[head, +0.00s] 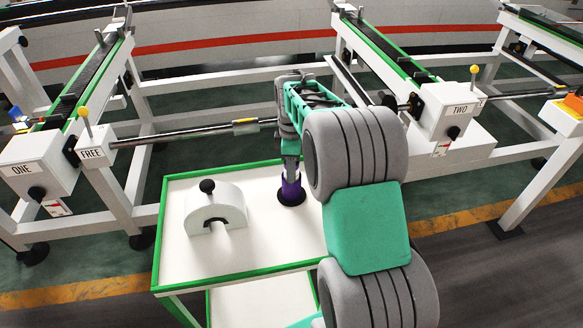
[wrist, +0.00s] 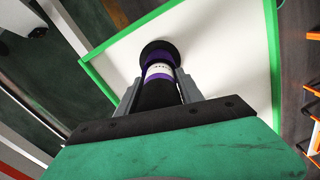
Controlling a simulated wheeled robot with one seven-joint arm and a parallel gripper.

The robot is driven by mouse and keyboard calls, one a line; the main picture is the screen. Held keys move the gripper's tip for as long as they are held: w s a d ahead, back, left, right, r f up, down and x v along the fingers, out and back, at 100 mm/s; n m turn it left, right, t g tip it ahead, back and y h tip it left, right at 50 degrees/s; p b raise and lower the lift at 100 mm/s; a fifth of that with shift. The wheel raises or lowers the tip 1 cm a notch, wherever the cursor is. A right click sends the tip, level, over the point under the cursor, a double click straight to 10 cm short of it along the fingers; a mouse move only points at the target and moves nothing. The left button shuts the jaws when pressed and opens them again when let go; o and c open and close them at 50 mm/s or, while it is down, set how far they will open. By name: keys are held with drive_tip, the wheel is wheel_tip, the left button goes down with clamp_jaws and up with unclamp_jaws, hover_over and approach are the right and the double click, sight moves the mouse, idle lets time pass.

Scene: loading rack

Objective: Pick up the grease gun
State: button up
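The grease gun (head: 292,190) is a dark purple cylinder standing upright on the white top of a green-edged cart. In the wrist view the grease gun (wrist: 158,71) shows a black end, purple parts and a white band with small lettering. My gripper (head: 291,165) reaches down onto its upper part from above. In the wrist view the two grey fingers of my gripper (wrist: 160,90) lie one on each side of it, with no clear gap. The gun's foot still appears to be on the cart top. My arm hides the cart's right part in the head view.
A white arched block with a black knob (head: 216,207) stands on the cart (head: 158,240) left of the gun. Behind are rack frames with boxes marked ONE (head: 22,170) and TWO (head: 461,108) and a long metal bar (head: 190,135). The cart's front left is clear.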

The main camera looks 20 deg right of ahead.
clamp_jaws()
drive_tip(key=shift+r, duration=0.15)
wheel_tip(320, 180, up, 10)
drive_tip(key=shift+f+b, duration=0.1)
drive_tip(key=shift+b, duration=0.65)
drive_tip(key=shift+c, duration=0.5)
unclamp_jaws()
clamp_jaws()
